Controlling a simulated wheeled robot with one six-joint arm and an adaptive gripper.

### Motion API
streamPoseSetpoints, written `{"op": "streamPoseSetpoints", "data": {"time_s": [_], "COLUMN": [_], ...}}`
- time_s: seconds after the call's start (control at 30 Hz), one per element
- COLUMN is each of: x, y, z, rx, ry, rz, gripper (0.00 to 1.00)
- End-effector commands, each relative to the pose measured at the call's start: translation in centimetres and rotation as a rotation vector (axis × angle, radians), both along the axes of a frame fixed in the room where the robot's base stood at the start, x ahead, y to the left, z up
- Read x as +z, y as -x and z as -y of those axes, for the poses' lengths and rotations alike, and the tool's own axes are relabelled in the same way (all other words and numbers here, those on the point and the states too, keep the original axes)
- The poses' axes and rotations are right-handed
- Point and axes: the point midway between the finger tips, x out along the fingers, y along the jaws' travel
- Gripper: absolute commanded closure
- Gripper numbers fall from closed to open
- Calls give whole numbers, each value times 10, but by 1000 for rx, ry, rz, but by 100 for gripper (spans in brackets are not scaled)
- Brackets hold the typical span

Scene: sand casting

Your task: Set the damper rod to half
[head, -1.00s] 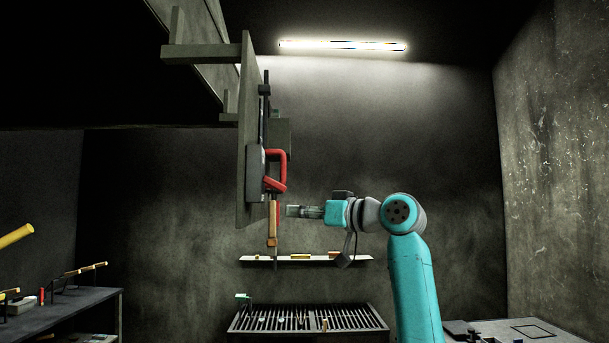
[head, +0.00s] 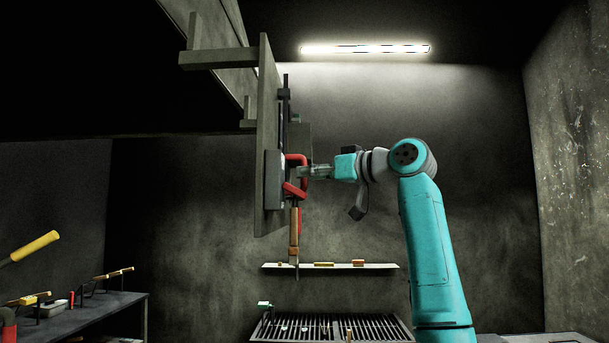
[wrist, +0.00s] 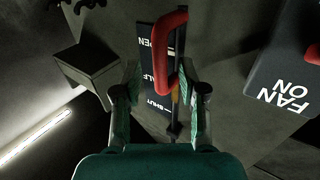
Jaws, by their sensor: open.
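A red loop handle (head: 303,178) stands out from the upright grey panel (head: 263,140) in the head view. I take it as the damper rod's handle; a dark vertical rod (head: 286,105) shows above it. My gripper (head: 311,172) is at the handle's right side, level with it. In the wrist view, my open gripper (wrist: 160,85) has a finger on each side of the red handle (wrist: 168,55). Whether the fingers touch it I cannot tell. Behind it is a black scale plate (wrist: 152,75) marked OPEN, HALF and SHUT. The handle partly hides the markings.
A dark FAN ON box (wrist: 272,85) is right of the gripper in the wrist view, and a grey box (wrist: 92,72) is left. A wooden-handled tool (head: 294,222) hangs below the red handle. A shelf (head: 375,266) and a slatted grate (head: 330,326) are lower.

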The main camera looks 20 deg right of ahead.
Motion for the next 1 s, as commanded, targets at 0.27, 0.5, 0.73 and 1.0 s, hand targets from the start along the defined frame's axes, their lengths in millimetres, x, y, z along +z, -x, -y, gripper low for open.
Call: {"op": "streamPoseSetpoints", "data": {"time_s": [0.27,0.5,0.73,1.0], "x": [0,0,0,1], "y": [-19,-20,-20,-20], "z": [-14,-15,-15,-15], "rx": [1,0,0,0], "ry": [0,0,0,0], "rz": [-1,0,0,0], "gripper": [59,59,100,100]}}
